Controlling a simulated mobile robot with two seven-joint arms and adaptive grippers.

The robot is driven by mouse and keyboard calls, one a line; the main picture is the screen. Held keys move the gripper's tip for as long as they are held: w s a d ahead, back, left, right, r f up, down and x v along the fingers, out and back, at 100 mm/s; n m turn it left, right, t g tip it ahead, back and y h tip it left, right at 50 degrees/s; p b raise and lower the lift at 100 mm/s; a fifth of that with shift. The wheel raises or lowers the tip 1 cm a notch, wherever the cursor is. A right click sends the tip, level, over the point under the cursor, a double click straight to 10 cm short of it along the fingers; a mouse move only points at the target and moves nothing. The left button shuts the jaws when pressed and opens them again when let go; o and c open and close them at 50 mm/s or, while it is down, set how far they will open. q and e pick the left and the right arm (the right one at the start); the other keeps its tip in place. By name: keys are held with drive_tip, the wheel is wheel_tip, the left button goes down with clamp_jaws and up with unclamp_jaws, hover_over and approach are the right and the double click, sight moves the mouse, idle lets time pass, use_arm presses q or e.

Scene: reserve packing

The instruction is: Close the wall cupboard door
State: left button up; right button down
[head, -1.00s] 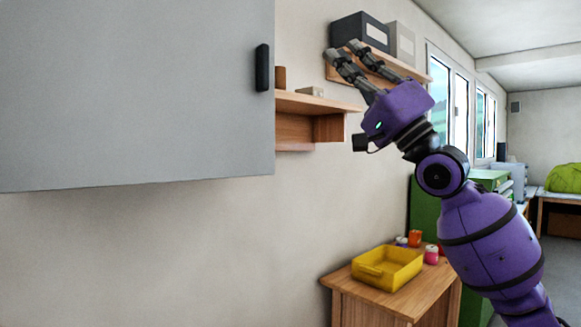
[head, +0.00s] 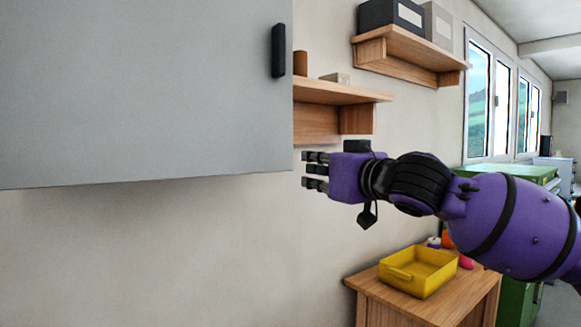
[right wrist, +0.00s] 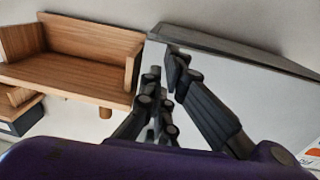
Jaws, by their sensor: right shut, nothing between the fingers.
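The wall cupboard door (head: 130,95) is a large flat grey panel filling the left of the head view. Its dark upright handle (head: 278,50) sits near its right edge. My right gripper (head: 308,170) is shut and empty, pointing left just beside the door's lower right corner in the picture. I see no clear contact. In the right wrist view the fingers (right wrist: 170,85) show in front of the pale panel (right wrist: 255,110), which has a dark strip (right wrist: 230,50) along one edge. The cupboard's inside is hidden, and I cannot tell how far the door stands open. My left gripper is out of view.
A wooden shelf (head: 340,90) with small items is just right of the door, above my right gripper. A higher shelf (head: 410,50) holds a black box (head: 390,14) and a grey one. Below, a yellow tray (head: 418,285) stands on a wooden cabinet (head: 400,305).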

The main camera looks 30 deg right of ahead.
sight(283, 164)
drive_tip(key=shift+w, duration=3.05)
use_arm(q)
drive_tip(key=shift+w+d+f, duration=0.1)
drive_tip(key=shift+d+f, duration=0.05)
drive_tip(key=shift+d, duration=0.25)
use_arm(e)
drive_tip(key=shift+w+r, duration=0.1)
drive_tip(key=shift+w, duration=0.2)
